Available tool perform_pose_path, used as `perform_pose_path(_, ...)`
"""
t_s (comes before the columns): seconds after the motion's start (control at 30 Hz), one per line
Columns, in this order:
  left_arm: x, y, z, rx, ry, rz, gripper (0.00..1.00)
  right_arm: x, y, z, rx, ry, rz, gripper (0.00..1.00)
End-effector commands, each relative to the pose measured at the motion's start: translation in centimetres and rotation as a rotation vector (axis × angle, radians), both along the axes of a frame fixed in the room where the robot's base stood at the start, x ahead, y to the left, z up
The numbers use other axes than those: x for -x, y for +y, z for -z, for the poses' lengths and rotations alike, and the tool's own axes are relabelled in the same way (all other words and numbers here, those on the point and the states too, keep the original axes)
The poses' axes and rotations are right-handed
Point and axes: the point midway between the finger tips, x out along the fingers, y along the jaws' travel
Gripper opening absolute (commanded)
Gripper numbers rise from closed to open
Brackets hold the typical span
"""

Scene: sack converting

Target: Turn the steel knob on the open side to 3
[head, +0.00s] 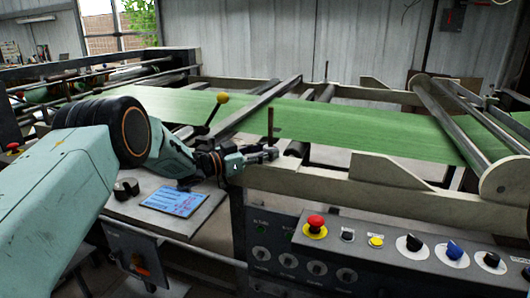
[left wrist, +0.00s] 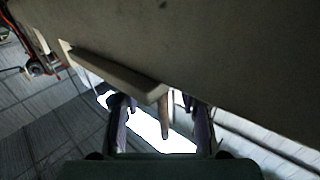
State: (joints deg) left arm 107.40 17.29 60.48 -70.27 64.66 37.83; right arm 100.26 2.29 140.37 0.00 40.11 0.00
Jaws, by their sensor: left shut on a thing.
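My left gripper (head: 262,156) is beside the near beam of the machine, at the foot of a thin brown upright rod (head: 270,124). In the left wrist view its two fingers (left wrist: 162,128) stand on either side of a brownish post (left wrist: 165,115), which seems to be the same rod. The gripper is shut on it; the exact contact is hard to see. Several small grey knobs (head: 288,260) sit on the front panel below. Their scale marks are too small to read, and I cannot tell which is the steel knob. My right gripper is not in view.
A green web (head: 350,124) runs across rollers behind the beam. A lever with a yellow ball (head: 222,98) stands behind my gripper. A red stop button (head: 316,222) and selector knobs (head: 454,250) line the panel. A blue sheet (head: 174,200) lies on a side shelf.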

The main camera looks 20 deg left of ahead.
Motion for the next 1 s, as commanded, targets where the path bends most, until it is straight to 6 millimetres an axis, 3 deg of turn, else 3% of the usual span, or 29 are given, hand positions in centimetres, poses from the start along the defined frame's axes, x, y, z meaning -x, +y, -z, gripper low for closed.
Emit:
perform_pose_path(0.1, 0.0, 0.0, 0.0, -0.001, 0.000, 0.000, 0.06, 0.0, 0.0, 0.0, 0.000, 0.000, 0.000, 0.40)
perform_pose_path(0.13, 0.0, 0.0, 0.0, -0.001, 0.000, 0.000, 0.38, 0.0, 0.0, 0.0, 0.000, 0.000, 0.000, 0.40)
perform_pose_path(0.4, 0.0, 0.0, 0.0, 0.000, 0.000, 0.000, 0.61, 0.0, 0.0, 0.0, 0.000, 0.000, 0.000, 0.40)
perform_pose_path(0.77, 0.3, 0.3, 0.0, 0.000, 0.000, -0.002, 0.61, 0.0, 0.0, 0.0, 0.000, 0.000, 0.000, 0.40)
perform_pose_path(1.0, 3.0, 3.0, -0.1, 0.005, 0.001, -0.007, 0.61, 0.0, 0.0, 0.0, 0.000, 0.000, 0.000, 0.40)
